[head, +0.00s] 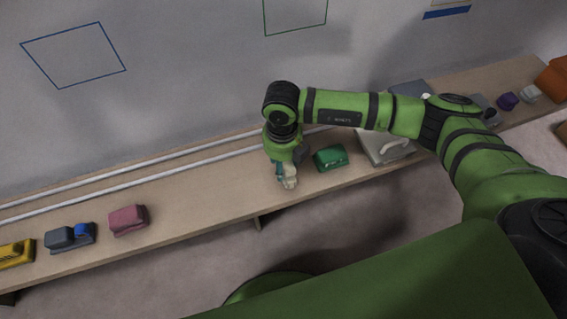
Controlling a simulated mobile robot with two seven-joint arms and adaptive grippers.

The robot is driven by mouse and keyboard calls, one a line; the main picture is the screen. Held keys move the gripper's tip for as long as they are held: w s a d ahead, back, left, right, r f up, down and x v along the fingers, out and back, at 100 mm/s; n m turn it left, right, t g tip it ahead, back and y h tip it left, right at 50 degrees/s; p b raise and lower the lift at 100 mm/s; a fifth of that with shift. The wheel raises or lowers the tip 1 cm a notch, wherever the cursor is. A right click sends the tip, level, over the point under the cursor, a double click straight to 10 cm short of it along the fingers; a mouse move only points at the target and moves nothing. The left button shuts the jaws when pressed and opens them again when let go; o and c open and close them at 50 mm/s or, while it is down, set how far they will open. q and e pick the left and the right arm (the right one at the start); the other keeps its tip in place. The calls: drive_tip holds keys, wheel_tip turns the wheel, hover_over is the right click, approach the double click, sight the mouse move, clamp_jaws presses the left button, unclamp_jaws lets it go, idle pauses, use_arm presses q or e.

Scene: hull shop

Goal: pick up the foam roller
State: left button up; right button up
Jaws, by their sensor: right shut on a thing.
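My right gripper (287,176) points down at the bench, left of the green block. It is shut on a small pale thing (290,183) with a teal part beside it, which I take to be the foam roller. The thing is small and partly hidden by the fingers, so its shape is unclear. It is low over the front part of the bench top; I cannot tell whether it touches the wood. My left gripper is not in view.
The long wooden bench (205,195) runs along a grey wall. A green block (330,158) and a pale tray (375,150) stand to the right. A pink block (127,219), a grey-blue item (62,238) and a yellow item (14,253) stand left. Light rails (150,170) lie behind.

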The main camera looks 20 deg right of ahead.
drive_tip(key=r, duration=0.4)
drive_tip(key=shift+s+d+r, duration=0.2)
drive_tip(key=shift+d+r, duration=0.05)
drive_tip(key=shift+d, duration=0.15)
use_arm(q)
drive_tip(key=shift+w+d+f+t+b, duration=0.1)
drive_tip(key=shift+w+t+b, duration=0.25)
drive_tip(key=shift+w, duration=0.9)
use_arm(e)
drive_tip(key=s+d+r, duration=0.4)
drive_tip(key=s+d, duration=0.1)
drive_tip(key=s+d+r, duration=0.2)
drive_tip(key=shift+s+d+r, duration=0.25)
drive_tip(key=shift+d, duration=0.15)
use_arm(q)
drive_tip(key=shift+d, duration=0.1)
use_arm(e)
drive_tip(key=shift+o, duration=1.1)
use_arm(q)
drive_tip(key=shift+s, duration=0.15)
use_arm(e)
drive_tip(key=shift+c, duration=0.2)
